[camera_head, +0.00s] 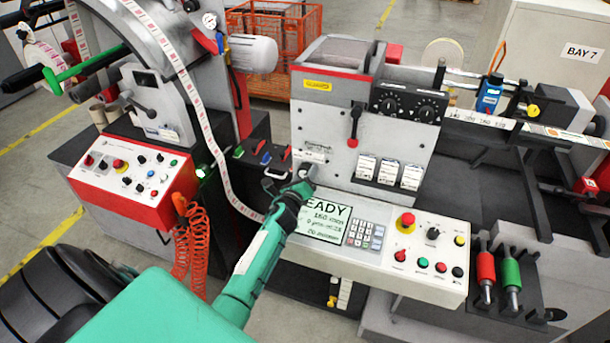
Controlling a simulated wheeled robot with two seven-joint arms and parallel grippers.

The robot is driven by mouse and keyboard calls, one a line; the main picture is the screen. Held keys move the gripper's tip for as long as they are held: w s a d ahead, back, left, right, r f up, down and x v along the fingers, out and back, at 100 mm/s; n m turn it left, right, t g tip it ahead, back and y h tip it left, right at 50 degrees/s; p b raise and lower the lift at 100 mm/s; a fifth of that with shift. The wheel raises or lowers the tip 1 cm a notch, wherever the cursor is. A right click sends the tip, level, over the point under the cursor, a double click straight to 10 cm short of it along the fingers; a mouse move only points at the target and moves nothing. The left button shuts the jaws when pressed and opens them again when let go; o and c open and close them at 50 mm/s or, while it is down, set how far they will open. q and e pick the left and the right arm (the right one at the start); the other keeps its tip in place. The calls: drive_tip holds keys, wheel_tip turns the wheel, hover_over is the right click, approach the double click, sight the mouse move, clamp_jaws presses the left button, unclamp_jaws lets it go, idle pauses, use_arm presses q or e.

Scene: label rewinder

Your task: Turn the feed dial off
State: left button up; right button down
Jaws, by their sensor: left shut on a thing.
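My left gripper (302,183) reaches in from the lower left at the end of my green arm. It is shut on a small grey knob (309,171) low on the left of the grey machine front, which I take to be the feed dial. A small label (315,151) is just above it, its text too small to read surely. The gripper hides part of the knob, so I cannot tell which way it points. My right gripper is not in view.
Below is a control panel (385,274) with a screen (325,222), keypad (365,235) and red emergency button (406,222). Two black dials (408,104) and a red-tipped lever (354,125) are above right. A red-edged control box (130,172) stands left, with a coiled red hose (190,240).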

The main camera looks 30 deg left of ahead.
use_arm(q)
drive_tip(key=shift+n, duration=0.3)
drive_tip(key=n, duration=0.2)
drive_tip(key=shift+n+b, duration=0.3)
drive_tip(key=shift+b, duration=0.1)
drive_tip(key=shift+n+b, duration=0.4)
drive_tip(key=shift+n, duration=1.8)
drive_tip(key=o, duration=1)
